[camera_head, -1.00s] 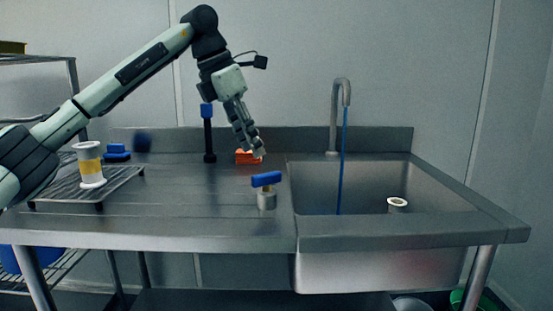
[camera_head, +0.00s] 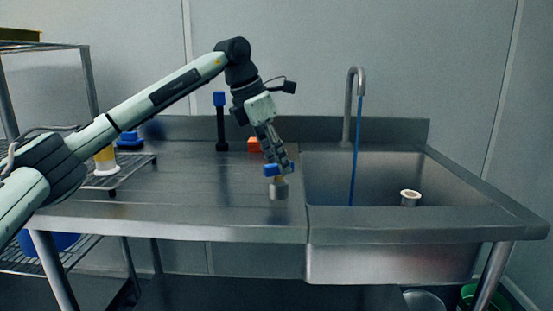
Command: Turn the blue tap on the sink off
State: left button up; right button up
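The blue tap (camera_head: 271,170) is a blue bar handle on a short metal post at the front of the counter, just left of the sink basin (camera_head: 385,170). My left gripper (camera_head: 281,163) points down at this handle, and its fingers overlap and partly hide the handle's middle. I cannot tell whether the fingers touch or grip it, or how far they are open. The curved grey spout (camera_head: 348,110) stands behind the basin. A thin blue stream (camera_head: 354,160) runs from it down into the basin. My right gripper is not in view.
An orange tap handle (camera_head: 254,145) sits behind the gripper. A black post with a blue top (camera_head: 219,99) stands at the counter's back. A white-and-yellow container (camera_head: 105,161) is on a rack at left, partly behind my arm. A pale cup (camera_head: 410,198) is in the basin.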

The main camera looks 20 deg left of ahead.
pick_arm(q)
grip_shut()
